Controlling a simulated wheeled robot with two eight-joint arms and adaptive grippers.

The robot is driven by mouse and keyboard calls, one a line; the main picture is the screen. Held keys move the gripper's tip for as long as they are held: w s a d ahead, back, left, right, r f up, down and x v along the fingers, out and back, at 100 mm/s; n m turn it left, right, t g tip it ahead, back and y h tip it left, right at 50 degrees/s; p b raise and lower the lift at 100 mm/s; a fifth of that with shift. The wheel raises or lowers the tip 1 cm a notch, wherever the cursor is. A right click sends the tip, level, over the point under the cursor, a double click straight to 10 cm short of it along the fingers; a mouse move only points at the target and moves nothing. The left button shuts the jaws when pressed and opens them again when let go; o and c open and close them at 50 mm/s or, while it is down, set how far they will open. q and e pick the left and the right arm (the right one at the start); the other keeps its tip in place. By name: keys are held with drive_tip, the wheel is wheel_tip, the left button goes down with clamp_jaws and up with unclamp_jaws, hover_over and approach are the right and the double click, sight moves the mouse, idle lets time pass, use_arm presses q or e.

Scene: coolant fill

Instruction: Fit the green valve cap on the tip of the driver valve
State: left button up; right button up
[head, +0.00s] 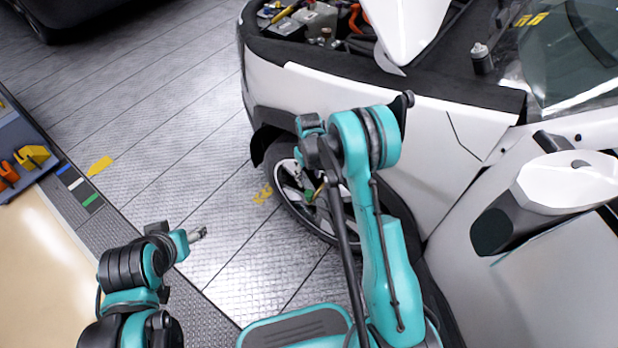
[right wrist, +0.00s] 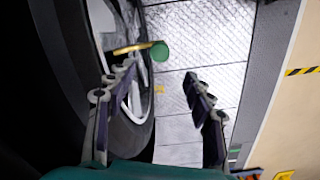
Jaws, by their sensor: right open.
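The green valve cap (right wrist: 159,51) shows in the right wrist view at the outer end of the gold valve stem (right wrist: 130,48) of the driver-side wheel (right wrist: 138,98). Cap and stem appear to touch; I cannot tell how firmly it is seated. My right gripper (right wrist: 161,74) is open, its fingers apart, with the cap just beyond the fingertips and between them. In the head view the cap (head: 308,195) is a small green spot at the wheel, by my right gripper (head: 309,182). My left gripper (head: 198,234) is away from the wheel over the floor; its jaws are too small to read.
The white car's front fender (head: 330,95) and open engine bay stand above the wheel. The side mirror (head: 560,185) juts out at right. A workbench (head: 45,260) lies at left. The tiled floor between bench and car is clear.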

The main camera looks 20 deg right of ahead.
sight(309, 193)
drive_tip(key=c, duration=0.6)
drive_tip(key=f+m+p, duration=0.1)
drive_tip(key=m+p, duration=0.1)
drive_tip(key=shift+w+p, duration=0.1)
drive_tip(key=shift+p, duration=0.25)
clamp_jaws()
drive_tip(key=shift+f+m, duration=0.4)
drive_tip(key=shift+f, duration=0.3)
drive_tip(key=shift+f+b, duration=1.35)
drive_tip(key=shift+f, duration=1.6)
